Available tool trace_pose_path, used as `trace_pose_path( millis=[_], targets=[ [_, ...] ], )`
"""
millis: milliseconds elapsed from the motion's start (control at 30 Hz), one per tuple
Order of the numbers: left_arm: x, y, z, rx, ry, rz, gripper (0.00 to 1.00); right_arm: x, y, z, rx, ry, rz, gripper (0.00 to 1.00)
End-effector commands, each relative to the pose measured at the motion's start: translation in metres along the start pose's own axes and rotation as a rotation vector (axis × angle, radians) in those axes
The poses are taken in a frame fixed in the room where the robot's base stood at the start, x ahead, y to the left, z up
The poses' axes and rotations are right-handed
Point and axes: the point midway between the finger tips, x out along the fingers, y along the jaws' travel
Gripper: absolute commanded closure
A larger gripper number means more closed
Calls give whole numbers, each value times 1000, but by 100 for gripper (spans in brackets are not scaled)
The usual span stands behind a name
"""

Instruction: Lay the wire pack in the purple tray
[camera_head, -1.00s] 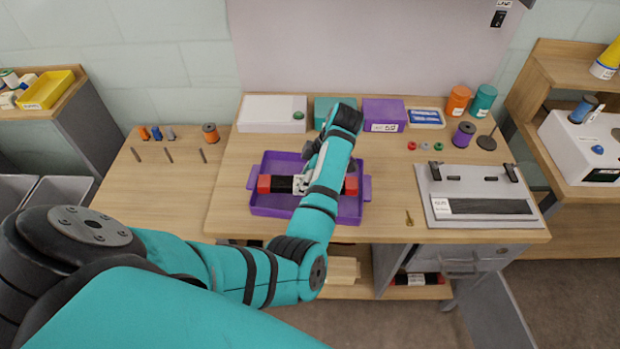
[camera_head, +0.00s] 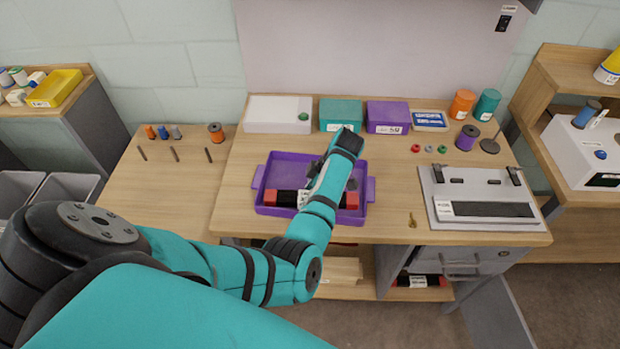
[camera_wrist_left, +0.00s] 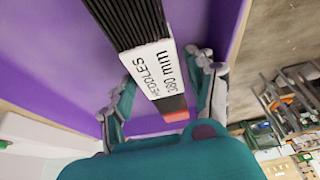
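The wire pack (camera_head: 286,197) is a dark bar with red ends and a white label. It lies level within the purple tray (camera_head: 285,163), along the tray's front side; I cannot tell whether it touches the floor. My left gripper (camera_head: 316,170) is over the tray, partly hidden by my own forearm. In the left wrist view the pack's label (camera_wrist_left: 158,70) reads "HEDDLES 380 mm". My right gripper is not in view.
Behind the tray stand a white box (camera_head: 272,114), a teal box (camera_head: 340,112) and a purple box (camera_head: 387,115). A grey fixture (camera_head: 450,183) and a small brass piece (camera_head: 412,220) are to the right. The table left of the tray is clear up to some pegs and spools.

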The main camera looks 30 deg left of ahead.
Motion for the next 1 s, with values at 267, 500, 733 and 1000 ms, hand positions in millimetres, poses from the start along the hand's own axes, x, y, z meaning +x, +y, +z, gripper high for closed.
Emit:
trace_pose_path(
  millis=[267,500,733,1000],
  targets=[
    [0,0,0,0,0,0,35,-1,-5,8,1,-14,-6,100],
    [-21,1,1,-1,-3,2,35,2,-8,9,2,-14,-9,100],
    [-71,1,1,-1,-3,5,35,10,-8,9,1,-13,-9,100],
    [-113,1,0,-1,0,1,35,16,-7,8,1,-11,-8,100]
  ],
)
